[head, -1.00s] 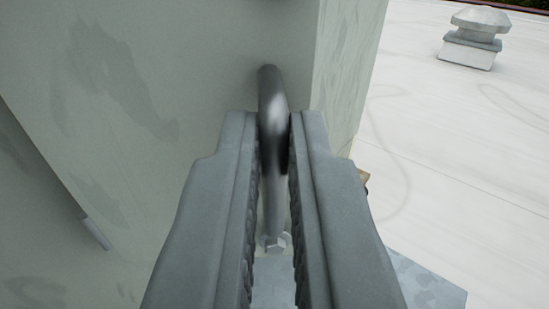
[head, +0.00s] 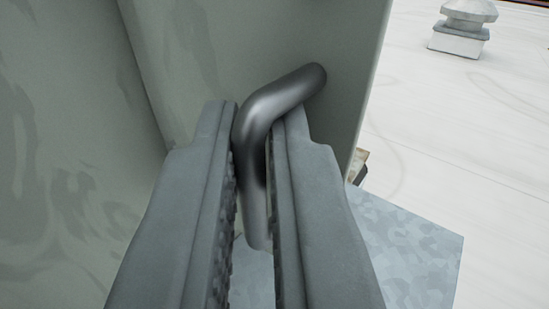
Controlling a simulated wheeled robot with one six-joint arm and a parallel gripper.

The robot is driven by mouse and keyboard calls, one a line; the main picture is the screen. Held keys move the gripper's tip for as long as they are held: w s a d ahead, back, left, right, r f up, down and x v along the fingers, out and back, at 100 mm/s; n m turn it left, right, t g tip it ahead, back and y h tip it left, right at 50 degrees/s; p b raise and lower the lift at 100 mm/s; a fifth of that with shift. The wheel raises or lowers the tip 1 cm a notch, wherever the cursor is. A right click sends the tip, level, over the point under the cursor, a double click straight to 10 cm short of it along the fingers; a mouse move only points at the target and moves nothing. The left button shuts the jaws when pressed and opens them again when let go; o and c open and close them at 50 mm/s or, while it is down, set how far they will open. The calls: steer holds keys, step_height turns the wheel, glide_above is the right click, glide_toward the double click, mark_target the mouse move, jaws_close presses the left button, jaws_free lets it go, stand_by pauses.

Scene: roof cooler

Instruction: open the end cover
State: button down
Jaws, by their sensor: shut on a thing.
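The end cover (head: 235,45) is a pale grey-green panel in the upper middle of the head view. It stands at an angle to the grey-green cooler face (head: 65,120) on the left, with a visible corner line between them. A dark, bent metal handle (head: 295,90) is fixed to the cover. My gripper (head: 256,118) is shut on the handle, with one finger on each side of its lengthwise bar. The handle's upper bend runs over to the right beyond the right fingertip. My fingers hide part of the handle's lower end.
A galvanized metal sheet (head: 410,250) lies at the lower right. A small tan and dark object (head: 358,168) shows just past the cover's right edge. A white roof vent (head: 462,28) stands far off at the upper right. The pale roof between is clear.

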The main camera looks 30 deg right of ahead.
steer(key=shift+w+a+r, duration=0.1)
steer(key=shift+a+r, duration=0.2)
steer(key=shift+r, duration=0.25)
steer(key=c, duration=1.6)
jaws_free()
steer(key=shift+w+a, duration=0.15)
steer(key=shift+o, duration=0.2)
steer(key=shift+d, duration=0.2)
steer(key=v, duration=1.7)
steer(key=shift+f, duration=0.55)
steer(key=shift+a, duration=0.1)
